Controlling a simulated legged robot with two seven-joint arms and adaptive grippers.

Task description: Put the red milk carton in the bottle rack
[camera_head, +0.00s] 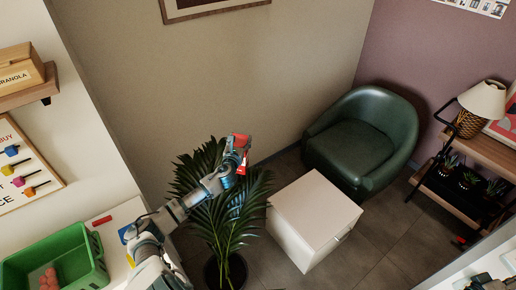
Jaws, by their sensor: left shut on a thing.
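The red milk carton (241,141) is in the jaws of my left gripper (236,155), in the middle of the head view. Red parts of it show above and beside the jaws; the rest is hidden by the gripper. My left gripper is shut on it and holds it up in the air, in front of a leafy plant as seen from here. I cannot make out a bottle rack in this view. I do not see my right gripper.
A green crate (96,262) with pinkish items stands on the white counter at lower left. A potted plant (222,215) stands behind my left arm. A white cabinet (314,208), a green armchair (352,150) and a shelf with a lamp (484,100) are farther off.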

